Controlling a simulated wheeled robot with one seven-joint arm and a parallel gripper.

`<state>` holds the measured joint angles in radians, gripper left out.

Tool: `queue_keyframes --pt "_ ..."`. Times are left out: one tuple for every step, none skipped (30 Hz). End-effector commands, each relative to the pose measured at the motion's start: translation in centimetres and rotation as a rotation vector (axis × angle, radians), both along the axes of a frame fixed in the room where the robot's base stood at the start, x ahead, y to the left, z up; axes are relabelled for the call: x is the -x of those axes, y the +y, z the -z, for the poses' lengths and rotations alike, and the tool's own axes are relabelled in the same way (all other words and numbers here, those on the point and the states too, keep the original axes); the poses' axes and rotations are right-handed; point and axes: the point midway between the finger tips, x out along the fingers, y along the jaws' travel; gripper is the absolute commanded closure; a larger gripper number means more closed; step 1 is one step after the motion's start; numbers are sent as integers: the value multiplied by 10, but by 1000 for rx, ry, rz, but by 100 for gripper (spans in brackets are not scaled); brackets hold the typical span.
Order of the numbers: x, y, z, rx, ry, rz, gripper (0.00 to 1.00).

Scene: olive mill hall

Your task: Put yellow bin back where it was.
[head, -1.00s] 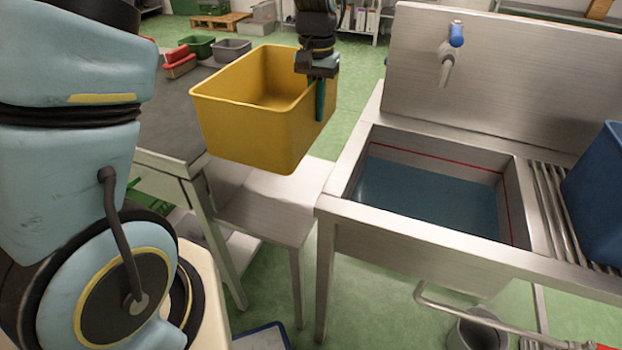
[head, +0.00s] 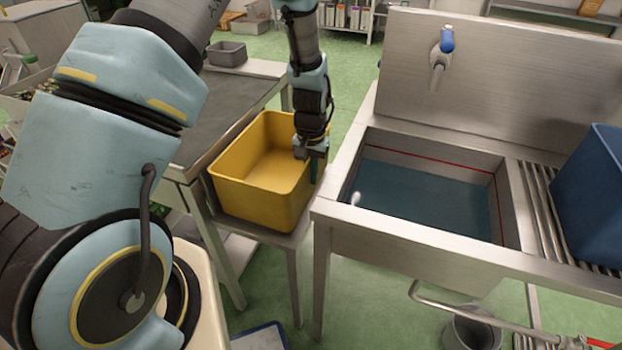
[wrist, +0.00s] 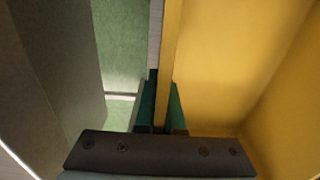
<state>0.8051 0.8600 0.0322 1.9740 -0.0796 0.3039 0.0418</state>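The yellow bin (head: 255,200) is upright and looks empty. It is at the low steel stand (head: 262,234) between the dark-topped table and the sink. It appears to rest on the stand, though a small gap under it cannot be ruled out. My gripper (head: 314,172) is shut on the bin's right wall from above. In the wrist view, the green fingers (wrist: 160,108) lie on both sides of the yellow wall (wrist: 170,50). The bin's inside fills the right of that view.
A steel sink (head: 330,208) with water stands close at the bin's right. A blue bin (head: 595,200) is on its ribbed drainboard. The dark-topped table (head: 215,120) is close at the left, with a grey tub (head: 227,53) at its far end. A bucket (head: 475,330) stands below the sink.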

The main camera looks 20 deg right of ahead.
Motion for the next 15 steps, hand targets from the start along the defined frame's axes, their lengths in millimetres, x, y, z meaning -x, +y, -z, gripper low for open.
queue_keyframes --pt "1 1 8 -3 3 0 100" --pt "1 1 12 -3 3 -1 100" --pt "0 0 16 -1 1 -1 100" --pt "0 0 17 -1 1 -1 100" --pt "0 0 18 -1 1 -1 100" --pt "0 0 18 0 0 -1 100" --pt "0 0 18 0 0 -1 100" --pt "0 0 18 1 -1 0 100" --pt "0 0 18 0 0 0 100" --pt "0 0 18 0 0 0 100" --pt "0 0 18 0 0 0 100" --pt "0 0 19 0 0 0 100" --pt "0 0 20 0 0 0 100" --pt "0 0 21 0 0 0 100" --pt "0 0 22 0 0 0 100"
